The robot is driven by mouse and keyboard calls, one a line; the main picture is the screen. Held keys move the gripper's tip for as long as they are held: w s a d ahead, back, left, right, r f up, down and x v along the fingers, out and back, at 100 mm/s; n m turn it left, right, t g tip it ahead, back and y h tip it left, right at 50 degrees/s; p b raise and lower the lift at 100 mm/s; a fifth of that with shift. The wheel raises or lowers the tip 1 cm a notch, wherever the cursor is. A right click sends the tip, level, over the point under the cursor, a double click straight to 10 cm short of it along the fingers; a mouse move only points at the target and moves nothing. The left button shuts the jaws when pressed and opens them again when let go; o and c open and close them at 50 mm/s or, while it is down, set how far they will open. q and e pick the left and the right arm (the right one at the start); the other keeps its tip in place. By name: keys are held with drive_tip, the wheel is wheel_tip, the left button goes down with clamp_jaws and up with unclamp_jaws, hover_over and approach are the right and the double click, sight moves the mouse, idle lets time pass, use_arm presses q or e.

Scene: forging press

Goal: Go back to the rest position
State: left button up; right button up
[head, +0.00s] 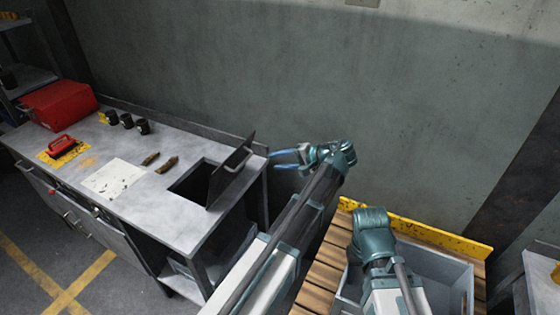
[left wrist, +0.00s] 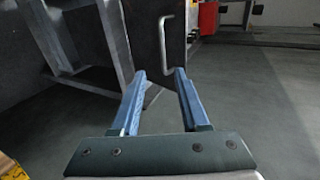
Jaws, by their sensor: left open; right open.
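My left gripper (head: 272,160) reaches to the left at the right end of the workbench, beside the raised lid. Its two blue fingers are apart and nothing is between them. In the left wrist view the left gripper (left wrist: 160,78) is also open and empty, with a grey metal handle (left wrist: 163,40) beyond the fingertips. My right arm shows at the lower right of the head view, above a grey crate, but the fingers of its gripper are out of sight.
The workbench (head: 185,215) has a square opening with a dark lid (head: 232,172) standing up. A red box (head: 58,103), black cups (head: 127,121) and a red-handled tool (head: 62,146) stand on it. The grey crate (head: 447,272) sits on a wooden pallet (head: 325,270) with a yellow edge.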

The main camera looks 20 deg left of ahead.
use_arm(q)
drive_tip(key=s+d+f+m+g+h, duration=0.1)
drive_tip(key=s+d+f+h, duration=0.4)
drive_tip(key=s+d, duration=0.4)
drive_tip(key=s+d+f+m+g+h, duration=0.1)
drive_tip(key=s+d+f+h, duration=0.5)
drive_tip(key=s+d, duration=0.4)
drive_tip(key=s+f, duration=0.1)
drive_tip(key=s, duration=0.4)
